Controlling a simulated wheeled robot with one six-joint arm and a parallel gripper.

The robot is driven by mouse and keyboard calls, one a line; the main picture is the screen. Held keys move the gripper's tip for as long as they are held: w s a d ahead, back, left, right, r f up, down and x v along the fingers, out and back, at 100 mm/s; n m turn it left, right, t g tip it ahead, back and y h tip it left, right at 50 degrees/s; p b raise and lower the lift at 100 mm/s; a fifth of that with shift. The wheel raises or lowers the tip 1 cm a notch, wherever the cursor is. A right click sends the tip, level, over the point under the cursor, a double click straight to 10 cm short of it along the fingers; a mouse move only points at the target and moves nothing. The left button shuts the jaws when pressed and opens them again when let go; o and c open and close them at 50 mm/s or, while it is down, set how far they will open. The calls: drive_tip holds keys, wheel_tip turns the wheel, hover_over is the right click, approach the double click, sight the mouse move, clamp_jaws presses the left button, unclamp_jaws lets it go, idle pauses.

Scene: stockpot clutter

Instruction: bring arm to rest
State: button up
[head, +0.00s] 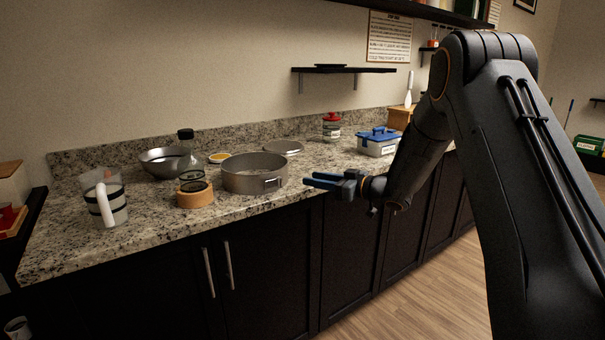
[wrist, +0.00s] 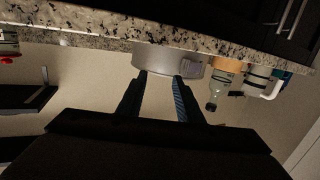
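My gripper (head: 322,182) is at the end of my black arm, in front of the counter's front edge and to the right of a round grey metal pot (head: 250,179). In the wrist view the two fingers of my gripper (wrist: 159,88) stand apart with nothing between them. The pot also shows in the wrist view (wrist: 168,62), beyond the fingertips, in an upside-down picture. The gripper looks apart from the pot.
A granite counter (head: 150,228) holds a striped pitcher (head: 113,203), a metal bowl (head: 160,160), a dark-capped bottle (head: 187,150), a wooden ring (head: 196,198), a red-lidded jar (head: 331,128) and a blue-lidded container (head: 377,142). Dark cabinets (head: 350,250) stand below. The floor (head: 430,290) is clear.

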drive_tip(key=s+d+f+m+h, duration=0.3)
drive_tip(key=s+d+m+h, duration=0.6)
drive_tip(key=d+h, duration=0.35)
drive_tip(key=s+f+g, duration=0.2)
drive_tip(key=s+g, duration=0.1)
drive_tip(key=s, duration=0.9)
drive_tip(key=s+f+m+g+h, duration=0.1)
drive_tip(key=s+f+g, duration=0.1)
drive_tip(key=s, duration=1.1)
drive_tip(key=s+f+m+g, duration=0.1)
drive_tip(key=s+g, duration=0.4)
drive_tip(key=s, duration=0.7)
drive_tip(key=shift+s+d+f, duration=0.15)
drive_tip(key=shift+d+f, duration=0.15)
drive_tip(key=shift+f, duration=0.25)
